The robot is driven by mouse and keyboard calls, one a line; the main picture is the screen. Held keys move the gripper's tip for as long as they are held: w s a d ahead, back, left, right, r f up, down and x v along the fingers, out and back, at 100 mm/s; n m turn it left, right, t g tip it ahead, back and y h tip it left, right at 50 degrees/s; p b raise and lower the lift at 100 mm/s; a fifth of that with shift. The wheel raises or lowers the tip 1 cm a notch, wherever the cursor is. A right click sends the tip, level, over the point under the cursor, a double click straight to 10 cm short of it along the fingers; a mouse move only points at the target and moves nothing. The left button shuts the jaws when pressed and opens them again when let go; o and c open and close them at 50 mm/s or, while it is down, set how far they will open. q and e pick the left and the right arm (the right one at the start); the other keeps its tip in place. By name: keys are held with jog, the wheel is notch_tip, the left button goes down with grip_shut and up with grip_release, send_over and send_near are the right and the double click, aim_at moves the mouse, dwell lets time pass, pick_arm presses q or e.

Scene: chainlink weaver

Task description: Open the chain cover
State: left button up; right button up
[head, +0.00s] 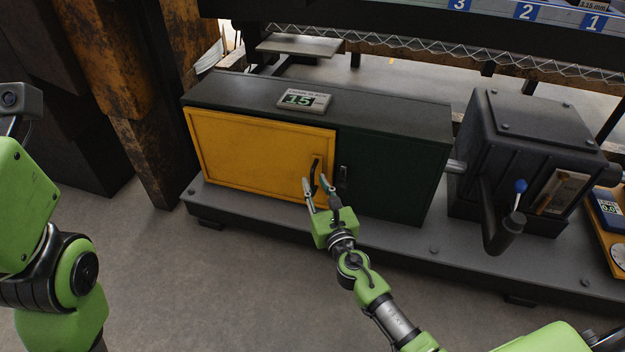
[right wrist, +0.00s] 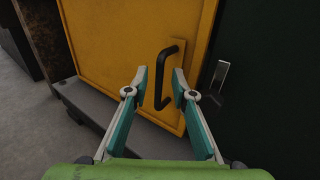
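The chain cover looks to be the yellow door (head: 255,150) on the front of a dark green cabinet; it appears closed. It has a black bar handle (head: 314,172) near its right edge. My right gripper (head: 318,184) is open in front of that handle. In the right wrist view the handle (right wrist: 161,80) stands upright between and beyond the two fingertips (right wrist: 160,80), and I see no finger closed on it. The yellow door (right wrist: 120,50) fills the middle of that view. My left arm shows at the left of the head view, but its gripper is out of view.
A small metal latch (head: 343,173) sits on the dark green panel (head: 390,175) right of the door. A "15" display (head: 304,99) lies on the cabinet top. A dark gearbox (head: 530,130) with a blue-knobbed lever (head: 520,187) stands at right. The floor in front is clear.

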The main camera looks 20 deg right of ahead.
aim_at(313, 179)
jog(key=shift+w, duration=1.6)
grip_shut()
